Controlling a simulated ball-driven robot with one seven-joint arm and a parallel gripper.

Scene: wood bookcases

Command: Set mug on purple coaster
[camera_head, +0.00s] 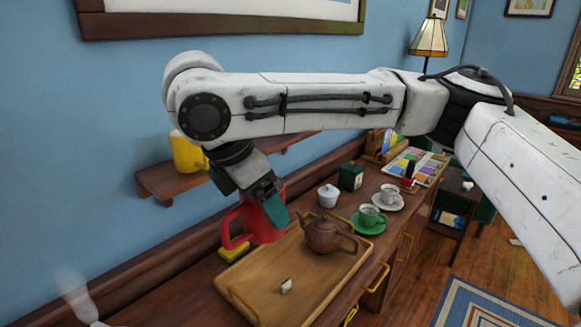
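A large red mug (263,226) is at the back left of the wooden tray, with its handle to the left. My gripper (273,208) points down at it. One teal finger lies over the mug's right side; the other finger is hidden. The gripper looks shut on the mug near its rim. The mug seems held above the tray, but its base is hard to judge. No purple coaster shows in this view; my arm covers part of the scene.
The wooden tray (262,288) on the sideboard bears a brown teapot (329,235) and a small pale item (286,286). A green cup (371,216), a white cup (390,196) and a lidded white pot (327,196) stand beyond. A yellow mug (186,152) sits on the wall shelf (160,186).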

